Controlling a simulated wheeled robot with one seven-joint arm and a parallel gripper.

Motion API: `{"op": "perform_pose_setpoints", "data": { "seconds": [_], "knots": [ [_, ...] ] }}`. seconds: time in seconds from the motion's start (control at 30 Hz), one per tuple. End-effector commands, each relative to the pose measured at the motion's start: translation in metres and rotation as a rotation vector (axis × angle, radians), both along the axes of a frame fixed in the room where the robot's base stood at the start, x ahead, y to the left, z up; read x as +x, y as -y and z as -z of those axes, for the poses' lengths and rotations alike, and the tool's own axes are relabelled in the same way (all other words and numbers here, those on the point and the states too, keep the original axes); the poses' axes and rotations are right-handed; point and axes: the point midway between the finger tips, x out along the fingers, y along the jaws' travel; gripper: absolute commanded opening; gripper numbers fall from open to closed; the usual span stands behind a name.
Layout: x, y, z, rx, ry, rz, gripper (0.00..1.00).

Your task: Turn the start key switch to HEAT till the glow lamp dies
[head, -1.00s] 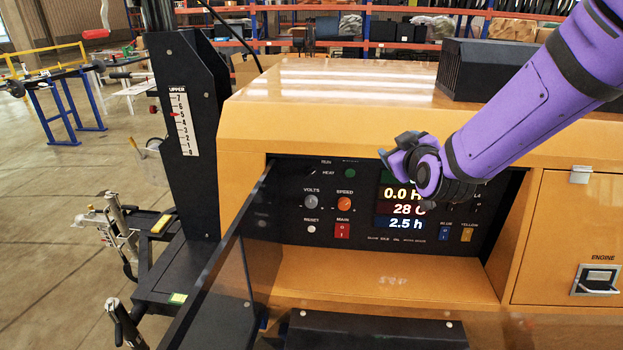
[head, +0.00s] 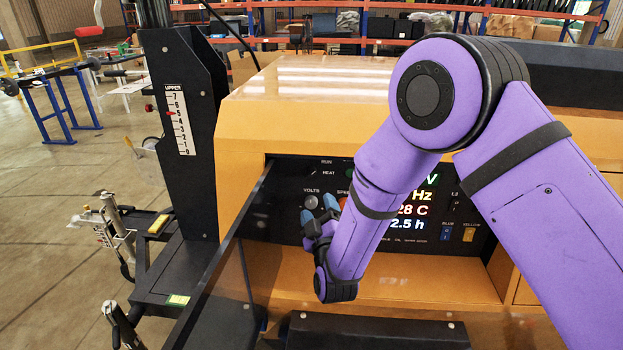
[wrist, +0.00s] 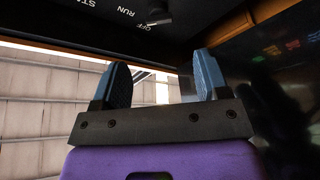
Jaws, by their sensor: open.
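The start key switch (head: 312,172) is a small dark switch at the upper left of the black control panel, beside the RUN and HEAT labels. In the wrist view a switch knob (wrist: 158,14) shows at the top edge near the words OFF and RUN. My gripper (head: 320,212) is open and empty, below the switch and in front of the panel near the VOLTS knob (head: 311,202). Its two blue-grey fingers (wrist: 163,75) stand apart in the wrist view. I cannot make out a lit glow lamp; my arm covers part of the panel.
A dark open door (head: 232,262) stands at the panel's left. Yellow housing (head: 310,120) frames the recess, with a ledge (head: 420,290) below. My arm hides the SPEED knob and part of the numeric display (head: 415,210). A black mast (head: 185,130) rises at left.

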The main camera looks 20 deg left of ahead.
Motion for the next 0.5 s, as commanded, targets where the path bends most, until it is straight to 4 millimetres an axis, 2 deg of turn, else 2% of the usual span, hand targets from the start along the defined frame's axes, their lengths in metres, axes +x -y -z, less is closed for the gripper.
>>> {"op": "perform_pose_setpoints", "data": {
  "seconds": [0.5],
  "knots": [
    [0.069, -0.038, -0.024, 0.004, 0.0, 0.0, 0.68]
  ]
}}
